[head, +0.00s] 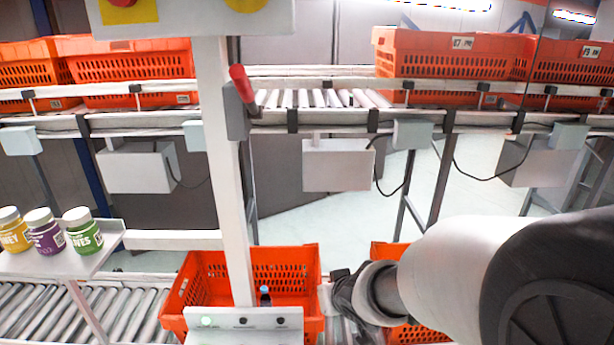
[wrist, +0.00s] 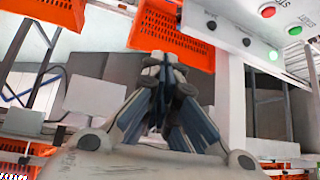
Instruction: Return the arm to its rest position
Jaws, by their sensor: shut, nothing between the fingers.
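My arm reaches in from the right of the head view. My gripper (head: 338,280) is at its left end, small and partly hidden, between two orange totes on the lower conveyor. In the wrist view my gripper (wrist: 160,62) has its fingers together at the tips, with nothing between them. An orange tote (wrist: 172,32) shows behind the fingertips. The left lower tote (head: 310,285) is beside my gripper; a small dark bottle with a blue cap (head: 265,296) shows in it. The right lower tote (head: 385,250) is largely hidden by my arm.
A white post (head: 222,170) and a button panel (head: 243,325) with a green light stand in front of the left lower tote. Several jars stand on a shelf (head: 105,255) at left. An upper conveyor (head: 310,98) carries orange totes (head: 450,58).

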